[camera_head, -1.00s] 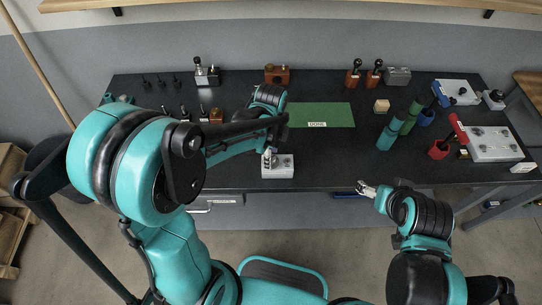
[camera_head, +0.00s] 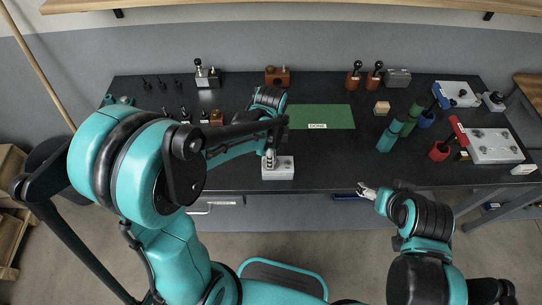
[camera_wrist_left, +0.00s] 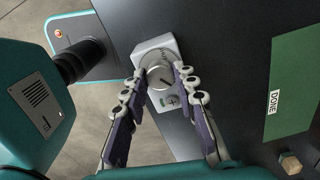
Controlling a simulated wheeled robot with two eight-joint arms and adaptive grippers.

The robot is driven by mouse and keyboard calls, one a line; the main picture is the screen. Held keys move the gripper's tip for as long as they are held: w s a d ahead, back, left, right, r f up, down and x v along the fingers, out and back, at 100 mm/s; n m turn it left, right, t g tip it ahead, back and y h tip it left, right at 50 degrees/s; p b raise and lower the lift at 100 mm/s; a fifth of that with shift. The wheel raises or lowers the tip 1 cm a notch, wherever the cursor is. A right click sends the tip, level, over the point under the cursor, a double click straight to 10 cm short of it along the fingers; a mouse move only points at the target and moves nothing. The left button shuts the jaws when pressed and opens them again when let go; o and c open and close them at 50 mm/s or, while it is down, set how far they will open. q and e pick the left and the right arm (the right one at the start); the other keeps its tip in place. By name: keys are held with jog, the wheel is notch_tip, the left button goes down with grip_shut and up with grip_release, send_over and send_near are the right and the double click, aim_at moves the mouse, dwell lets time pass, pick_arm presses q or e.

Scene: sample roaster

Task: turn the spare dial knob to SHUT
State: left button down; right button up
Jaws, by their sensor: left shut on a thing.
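The spare dial is a small pale grey box (camera_head: 284,174) near the front edge of the dark bench. Its round silver knob (camera_wrist_left: 158,74) shows in the left wrist view, with a dark line on its face. The markings on the box are too small to read. My left gripper (camera_head: 269,160) reaches down onto the knob. In the left wrist view its two fingers (camera_wrist_left: 157,80) are shut on the knob from both sides and hide part of its rim. My right gripper (camera_head: 366,190) hangs empty by the front edge, apart from the dial; its opening is too small to judge.
A green mat (camera_head: 335,116) marked DONE lies behind the dial. The bench right of the dial is clear.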

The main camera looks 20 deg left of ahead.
pick_arm(q)
jog(key=n, duration=1.1)
jog(key=shift+n, duration=0.3)
jog(key=n, duration=1)
jog(key=shift+n, duration=0.4)
jog(key=c, duration=1.2)
grip_release()
